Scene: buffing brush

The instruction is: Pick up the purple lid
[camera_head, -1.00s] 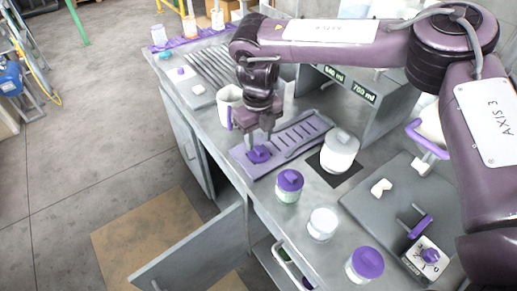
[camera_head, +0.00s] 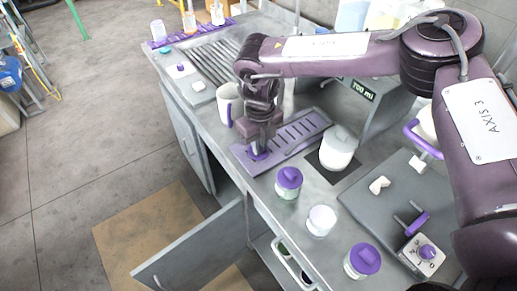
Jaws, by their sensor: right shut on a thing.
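The purple lid (camera_head: 256,154) lies at the near left end of the purple slotted tray (camera_head: 297,136). My right gripper (camera_head: 258,147) points down over it and is shut on it; the fingers and wrist hide most of the lid. I cannot tell whether the lid still touches the tray. A white jar without a purple lid (camera_head: 321,221) stands on the counter, between two jars with purple lids, one farther back (camera_head: 288,182) and one nearer (camera_head: 363,261). My left gripper is not in view.
A white mug (camera_head: 229,101) stands left of my right gripper. A white pot (camera_head: 338,150) stands right of the tray. A grey board with a purple-knobbed device (camera_head: 424,252) lies at the right. A cabinet door (camera_head: 192,251) hangs open below the counter.

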